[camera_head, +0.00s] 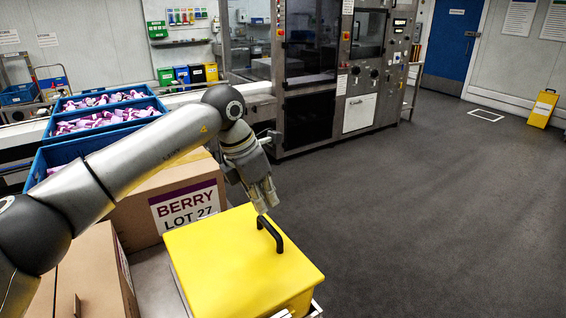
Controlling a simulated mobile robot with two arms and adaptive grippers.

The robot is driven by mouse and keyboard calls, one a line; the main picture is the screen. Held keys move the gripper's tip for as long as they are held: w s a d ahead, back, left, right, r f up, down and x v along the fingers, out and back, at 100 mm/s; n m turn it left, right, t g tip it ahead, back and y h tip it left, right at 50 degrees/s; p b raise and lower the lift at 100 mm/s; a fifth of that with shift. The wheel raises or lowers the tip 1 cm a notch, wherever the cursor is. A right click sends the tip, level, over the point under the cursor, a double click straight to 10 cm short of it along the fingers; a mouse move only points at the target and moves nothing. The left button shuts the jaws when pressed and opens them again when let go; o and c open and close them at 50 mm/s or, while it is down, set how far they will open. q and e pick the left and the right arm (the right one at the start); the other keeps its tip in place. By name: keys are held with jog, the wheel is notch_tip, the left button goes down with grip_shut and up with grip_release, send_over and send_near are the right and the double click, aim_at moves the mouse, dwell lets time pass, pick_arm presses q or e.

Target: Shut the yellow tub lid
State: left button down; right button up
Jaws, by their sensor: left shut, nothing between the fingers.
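The yellow tub (240,265) sits at the bottom centre on a pale metal surface. Its flat yellow lid lies over the top and shows no clear gap from this angle. A black handle (271,234) stands up from the lid. My left gripper (264,202) hangs just above the lid's far side, close to the handle, with its fingers pointing down. It is shut and empty. I cannot tell whether its fingertips touch the lid or the handle. My right gripper is not in view.
A cardboard box marked BERRY LOT 27 (188,208) stands behind the tub, close to my arm. Another cardboard box (92,272) is at the left. Blue crates (72,143) of purple-and-white lollies are farther back. The grey floor (430,210) at right is clear.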

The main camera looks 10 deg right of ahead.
pick_arm(q)
jog(key=w+d+r, duration=0.2)
jog(key=d+r, duration=0.3)
jog(key=r, duration=0.3)
jog(key=shift+r+b, duration=0.15)
jog(key=shift+b, duration=0.2)
